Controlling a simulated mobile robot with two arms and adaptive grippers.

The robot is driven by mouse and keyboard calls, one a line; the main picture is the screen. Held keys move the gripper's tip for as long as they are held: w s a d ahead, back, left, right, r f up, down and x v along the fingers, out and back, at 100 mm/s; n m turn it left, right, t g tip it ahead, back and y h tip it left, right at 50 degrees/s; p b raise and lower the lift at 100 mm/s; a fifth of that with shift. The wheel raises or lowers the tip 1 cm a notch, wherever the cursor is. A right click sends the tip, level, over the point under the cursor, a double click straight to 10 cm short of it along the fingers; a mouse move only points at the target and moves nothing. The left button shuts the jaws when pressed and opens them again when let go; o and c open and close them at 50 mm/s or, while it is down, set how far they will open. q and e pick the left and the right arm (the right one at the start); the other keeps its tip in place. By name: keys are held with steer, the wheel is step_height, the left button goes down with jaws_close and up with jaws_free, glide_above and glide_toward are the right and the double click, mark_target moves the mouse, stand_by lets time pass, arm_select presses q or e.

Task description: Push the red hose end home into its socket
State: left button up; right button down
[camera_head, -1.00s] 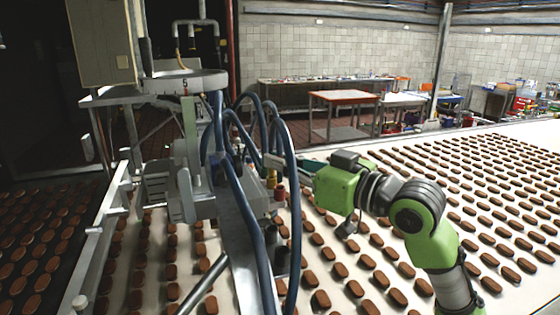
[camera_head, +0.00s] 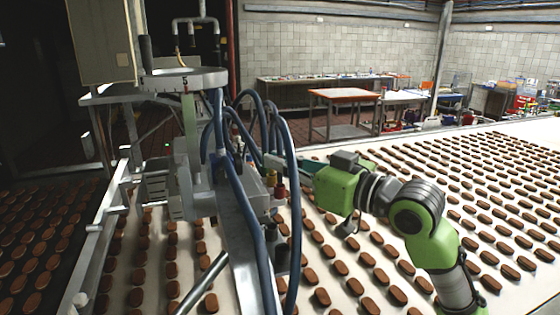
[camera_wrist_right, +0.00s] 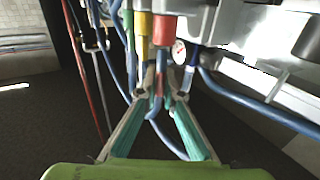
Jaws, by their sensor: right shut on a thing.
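The red socket (camera_wrist_right: 164,30) hangs under the machine in the right wrist view, beside a yellow one (camera_wrist_right: 143,25). It also shows in the head view (camera_head: 280,191). My right gripper (camera_wrist_right: 160,93) is shut on the red hose end (camera_wrist_right: 160,62), just below the red socket. The hose end points up at the socket's mouth and looks in line with it. I cannot tell whether it touches or how deep it sits. In the head view the right gripper (camera_head: 279,162) reaches in from the right and its tips are partly lost among the hoses. My left gripper is not in view.
Thick blue hoses (camera_head: 291,190) loop close to the right gripper. The grey machine arm (camera_head: 236,235) stands to its left. A conveyor with rows of brown biscuits (camera_head: 397,297) runs below. Another blue hose (camera_wrist_right: 265,108) crosses at right in the wrist view.

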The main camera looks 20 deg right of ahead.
steer(key=shift+f+b, duration=0.85)
steer(key=shift+f, duration=0.6)
steer(key=c, duration=2.1)
jaws_free()
steer(key=shift+c, duration=0.2)
steer(key=v, duration=1.2)
